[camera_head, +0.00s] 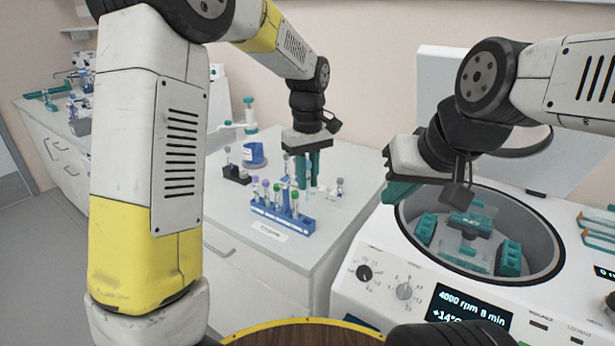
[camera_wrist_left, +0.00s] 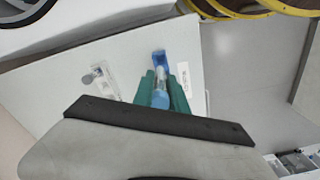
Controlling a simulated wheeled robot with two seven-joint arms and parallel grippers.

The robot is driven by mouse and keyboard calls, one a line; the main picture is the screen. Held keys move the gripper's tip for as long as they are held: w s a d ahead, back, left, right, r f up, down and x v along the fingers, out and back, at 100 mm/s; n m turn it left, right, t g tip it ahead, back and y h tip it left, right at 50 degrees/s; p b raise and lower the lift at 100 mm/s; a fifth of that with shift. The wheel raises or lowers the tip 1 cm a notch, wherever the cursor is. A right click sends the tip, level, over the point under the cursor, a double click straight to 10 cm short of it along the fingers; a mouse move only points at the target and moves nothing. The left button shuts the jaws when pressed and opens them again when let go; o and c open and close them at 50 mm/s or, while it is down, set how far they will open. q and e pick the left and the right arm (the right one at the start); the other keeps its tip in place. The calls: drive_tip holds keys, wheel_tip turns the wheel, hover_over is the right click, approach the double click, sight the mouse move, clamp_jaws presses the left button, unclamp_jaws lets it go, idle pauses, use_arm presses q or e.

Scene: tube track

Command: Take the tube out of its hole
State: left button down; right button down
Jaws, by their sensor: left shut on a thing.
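The blue rack (camera_head: 283,217) stands on the white counter and holds several upright tubes with coloured caps. My left gripper (camera_head: 307,180) points down just behind the rack. Its teal fingers are shut on a tube; in the left wrist view this pale, blue-tinted tube (camera_wrist_left: 160,98) sits between the fingers (camera_wrist_left: 161,92). Part of the blue rack (camera_wrist_left: 161,58) shows just beyond it. The fingers hide most of the held tube, and I cannot tell whether its lower end is in a hole. My right gripper (camera_head: 400,192) hangs beside the open centrifuge, seen from the side.
The open centrifuge (camera_head: 375,255) with teal rotor buckets stands at the right. A white label (camera_head: 270,231) lies before the rack. The counter front is clear.

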use_arm(q)
wheel_tip(320, 180, up, 6)
drive_tip(key=shift+r, duration=0.1)
idle(0.4)
